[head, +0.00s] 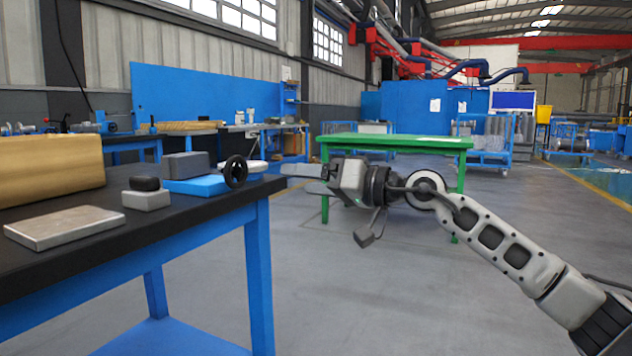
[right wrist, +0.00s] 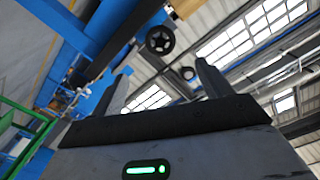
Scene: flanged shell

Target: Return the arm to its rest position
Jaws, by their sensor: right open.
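My right arm comes in from the lower right in the head view. Its gripper (head: 303,180) points left, just off the right end of the black-topped workbench (head: 200,208), with its fingers apart and nothing between them. In the right wrist view the two fingers of the right gripper (right wrist: 160,90) stand apart with empty space between them. A black ring-shaped wheel (head: 235,171) stands upright at the bench's right end, a little left of the fingertips; a round black wheel (right wrist: 160,40) also shows beyond the fingers in the right wrist view. My left gripper is not in view.
On the bench are a flat metal plate (head: 66,227), a tan box (head: 50,168), a grey block with a black knob (head: 146,199), and a blue base with a grey block (head: 196,184). A green table (head: 395,142) stands behind my right arm. Open floor lies right of the bench.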

